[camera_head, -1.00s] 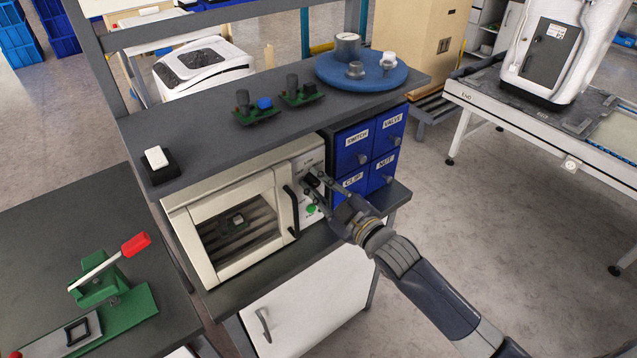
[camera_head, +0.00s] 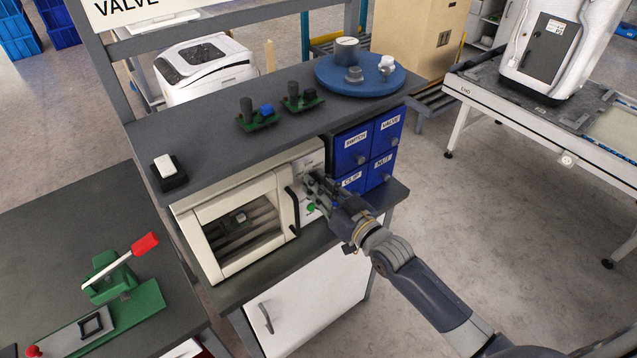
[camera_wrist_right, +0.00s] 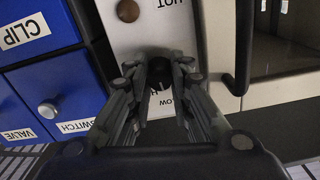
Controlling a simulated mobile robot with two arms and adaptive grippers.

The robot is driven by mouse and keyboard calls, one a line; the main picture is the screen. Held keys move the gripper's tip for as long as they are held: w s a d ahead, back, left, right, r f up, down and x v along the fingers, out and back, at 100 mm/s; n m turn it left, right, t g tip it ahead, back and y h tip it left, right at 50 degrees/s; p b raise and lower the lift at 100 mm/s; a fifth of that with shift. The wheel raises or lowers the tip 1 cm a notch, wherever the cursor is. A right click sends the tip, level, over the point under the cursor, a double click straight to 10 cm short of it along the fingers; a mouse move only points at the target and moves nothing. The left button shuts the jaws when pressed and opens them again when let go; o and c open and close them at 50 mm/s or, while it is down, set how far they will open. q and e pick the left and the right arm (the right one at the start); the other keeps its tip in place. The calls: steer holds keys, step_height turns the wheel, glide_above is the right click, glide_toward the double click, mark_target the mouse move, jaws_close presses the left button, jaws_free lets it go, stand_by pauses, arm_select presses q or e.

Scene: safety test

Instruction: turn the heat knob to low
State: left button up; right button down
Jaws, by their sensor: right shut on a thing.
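The cream oven (camera_head: 182,222) stands under the grey shelf, with a pale control panel at its right side. My right gripper (camera_head: 312,186) reaches that panel from the right and covers most of its upper part. In the right wrist view the dark heat knob (camera_wrist_right: 159,70) sits between the fingertips of my right gripper (camera_wrist_right: 158,76), which are shut on it. Upside-down lettering reads HOT above the knob and LOW below it, partly hidden by the fingers. The knob's pointer direction cannot be made out. My left gripper is not in view.
Blue labelled drawers (camera_head: 352,147) stand right beside the panel. A black oven door handle (camera_head: 293,207) is close on its left, and a green button (camera_head: 311,207) lies below the gripper. The shelf (camera_head: 215,135) overhangs above. Open floor lies to the right.

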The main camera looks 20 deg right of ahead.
steer(key=shift+m, duration=0.6)
steer(key=shift+r, duration=0.1)
steer(key=c, duration=1.4)
jaws_free()
steer(key=v, duration=1.2)
